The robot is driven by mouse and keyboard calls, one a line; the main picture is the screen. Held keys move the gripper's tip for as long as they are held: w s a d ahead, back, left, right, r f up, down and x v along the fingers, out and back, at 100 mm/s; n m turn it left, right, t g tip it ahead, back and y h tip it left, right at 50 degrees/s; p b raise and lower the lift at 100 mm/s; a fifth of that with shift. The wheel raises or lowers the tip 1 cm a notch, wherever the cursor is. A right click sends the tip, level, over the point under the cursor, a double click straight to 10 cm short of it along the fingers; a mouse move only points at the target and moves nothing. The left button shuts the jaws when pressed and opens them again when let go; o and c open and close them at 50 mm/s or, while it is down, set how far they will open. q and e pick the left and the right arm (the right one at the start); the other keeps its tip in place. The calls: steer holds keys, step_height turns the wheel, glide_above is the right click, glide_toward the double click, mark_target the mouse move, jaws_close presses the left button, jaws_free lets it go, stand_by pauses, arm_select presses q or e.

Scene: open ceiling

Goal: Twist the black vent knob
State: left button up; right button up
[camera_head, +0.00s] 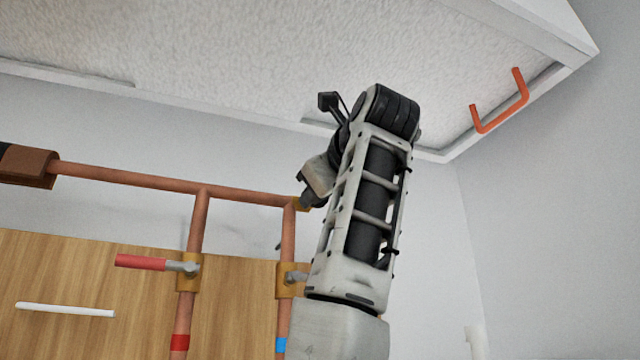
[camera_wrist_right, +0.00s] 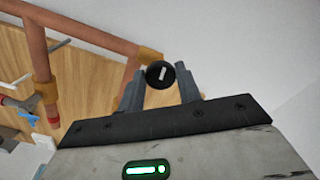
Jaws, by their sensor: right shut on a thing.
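The black vent knob (camera_wrist_right: 154,82) is round with a pale bar on its face. In the right wrist view it sits between the two grey fingers of my right gripper (camera_wrist_right: 160,88), which is shut on it. In the head view my right arm reaches up from the bottom, and the right gripper (camera_head: 309,196) is at the right end of the copper pipe (camera_head: 130,179). The knob cannot be made out in the head view; the gripper and arm cover that spot. My left gripper is in neither view.
A red-handled valve (camera_head: 142,262) sits on the left vertical pipe, and another valve (camera_head: 288,278) is partly behind my arm. A wooden panel (camera_head: 75,270) is behind the pipes. Overhead is a white panel with an orange handle (camera_head: 503,112). The right wall side is open.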

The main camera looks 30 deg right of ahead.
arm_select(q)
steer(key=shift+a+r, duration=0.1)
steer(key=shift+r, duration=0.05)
arm_select(e)
steer(key=shift+f+m, duration=0.15)
steer(key=shift+m, duration=0.45)
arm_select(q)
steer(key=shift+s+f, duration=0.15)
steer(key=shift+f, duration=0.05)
arm_select(e)
steer(key=o, duration=1)
arm_select(q)
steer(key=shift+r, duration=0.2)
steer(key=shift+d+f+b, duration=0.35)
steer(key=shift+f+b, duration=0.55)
steer(key=shift+b, duration=0.8)
arm_select(e)
steer(key=v, duration=1.6)
steer(key=shift+d, duration=0.15)
